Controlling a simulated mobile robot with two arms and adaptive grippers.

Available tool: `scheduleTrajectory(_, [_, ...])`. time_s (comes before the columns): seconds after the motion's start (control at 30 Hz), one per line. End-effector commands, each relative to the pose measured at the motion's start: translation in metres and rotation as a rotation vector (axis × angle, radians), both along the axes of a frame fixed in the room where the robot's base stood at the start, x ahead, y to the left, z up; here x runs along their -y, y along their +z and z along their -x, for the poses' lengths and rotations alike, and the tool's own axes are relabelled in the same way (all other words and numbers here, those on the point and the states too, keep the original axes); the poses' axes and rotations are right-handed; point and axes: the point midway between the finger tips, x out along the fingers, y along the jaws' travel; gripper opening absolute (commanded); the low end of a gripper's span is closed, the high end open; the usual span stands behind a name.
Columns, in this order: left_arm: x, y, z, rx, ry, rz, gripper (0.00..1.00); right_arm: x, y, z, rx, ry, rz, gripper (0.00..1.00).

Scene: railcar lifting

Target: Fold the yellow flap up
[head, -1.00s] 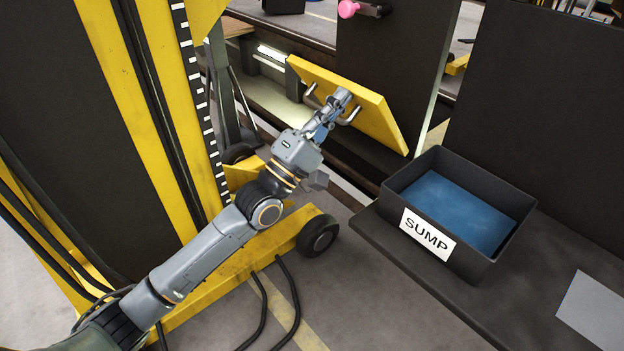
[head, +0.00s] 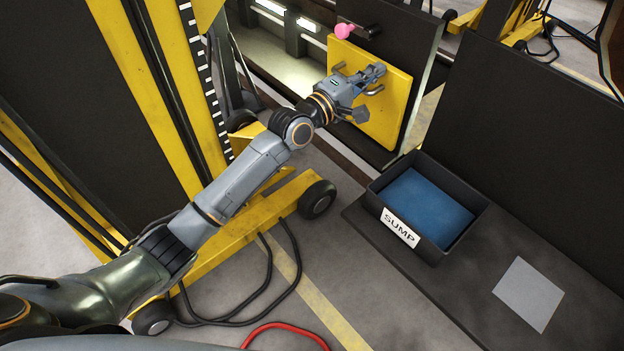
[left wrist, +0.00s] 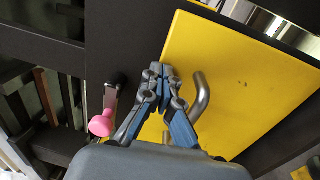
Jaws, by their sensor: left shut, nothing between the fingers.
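The yellow flap (head: 400,105) stands nearly upright against a dark panel in the head view. It carries a grey U-shaped handle. In the left wrist view the flap (left wrist: 230,85) fills the right half, and one handle bar (left wrist: 201,98) shows beside the fingers. My left gripper (head: 378,71) is shut and empty in front of the flap's face; whether it touches the flap is hard to tell. Its closed fingertips (left wrist: 160,70) lie over the flap's edge in the left wrist view. A pink-knobbed latch (head: 345,31) sits on the dark panel just above the flap. My right gripper is not in view.
A black bin (head: 438,250) labelled SUMP with a blue inside stands on a dark bench at the right. A grey plate (head: 528,293) lies on the bench. A yellow wheeled lifting jack (head: 270,215) stands left, with cables on the floor.

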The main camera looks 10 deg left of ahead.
Motion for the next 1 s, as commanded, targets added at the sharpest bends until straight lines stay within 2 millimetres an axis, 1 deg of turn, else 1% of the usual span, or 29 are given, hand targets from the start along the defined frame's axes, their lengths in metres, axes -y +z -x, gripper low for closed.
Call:
scheduleTrajectory(0.1, [0.005,-0.001,-0.006,0.000,0.000,0.000,0.00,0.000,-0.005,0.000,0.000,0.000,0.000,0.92])
scheduleTrajectory(0.33, [0.009,0.003,-0.011,0.002,0.000,0.002,0.00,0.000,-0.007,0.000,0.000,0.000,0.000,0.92])
scheduleTrajectory(1.0, [0.010,0.009,-0.010,0.009,0.000,0.006,0.00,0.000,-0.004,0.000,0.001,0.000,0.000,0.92])
